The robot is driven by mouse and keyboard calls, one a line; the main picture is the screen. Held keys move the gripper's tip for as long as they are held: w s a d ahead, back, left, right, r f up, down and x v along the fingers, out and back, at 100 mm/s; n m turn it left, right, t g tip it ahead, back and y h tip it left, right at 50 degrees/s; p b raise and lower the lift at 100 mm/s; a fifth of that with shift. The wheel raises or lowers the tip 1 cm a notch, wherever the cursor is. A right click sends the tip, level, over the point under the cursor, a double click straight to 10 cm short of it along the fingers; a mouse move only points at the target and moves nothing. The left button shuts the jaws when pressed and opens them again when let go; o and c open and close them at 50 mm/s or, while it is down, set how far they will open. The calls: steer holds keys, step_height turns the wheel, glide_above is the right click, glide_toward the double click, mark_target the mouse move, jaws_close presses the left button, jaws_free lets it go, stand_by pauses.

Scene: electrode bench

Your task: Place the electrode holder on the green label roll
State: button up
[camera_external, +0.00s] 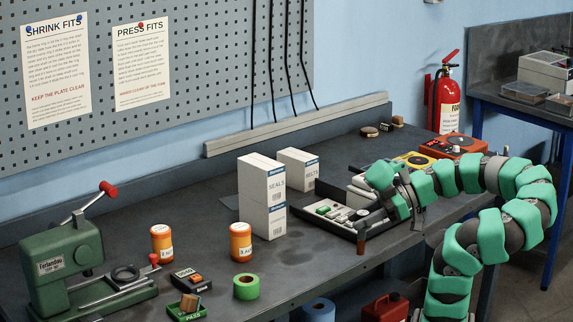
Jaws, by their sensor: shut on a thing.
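The green label roll (246,287) lies flat near the front edge of the bench, left of centre, and nothing is on top of it. My gripper (363,224) points down at the front right corner of the grey parts tray, well to the right of the roll. It is shut on a small brown upright piece (361,243), which I take to be the electrode holder. The piece hangs below the fingertips near the bench's front edge. The fingers hide its top, and I cannot tell whether it touches the bench.
White boxes (262,196) stand between the roll and the back rail. Orange jars (240,241), a green PASS tray (188,308) and a green press (66,268) are near or left of the roll. The bench between roll and gripper is clear.

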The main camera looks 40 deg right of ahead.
steer(key=s+a+r+n+g+y+p, duration=0.1)
steer(key=s+a+r+n+g, duration=0.2)
steer(key=a, duration=0.6)
steer(key=a+r+n+g+y+p, duration=0.1)
steer(key=a+n+g, duration=0.25)
steer(key=a, duration=0.65)
steer(key=shift+g, duration=0.25)
steer(key=w+a+f, duration=0.1)
steer(key=w+a, duration=0.2)
steer(key=w, duration=0.1)
steer(key=w+a+f, duration=0.2)
steer(key=w, duration=0.2)
steer(key=w+a+f, duration=0.2)
steer(key=w+a, duration=0.1)
steer(key=w, duration=0.2)
steer(key=shift+w+a, duration=0.1)
steer(key=shift+a, duration=0.2)
steer(key=o, duration=1.1)
steer(key=shift+o, duration=0.2)
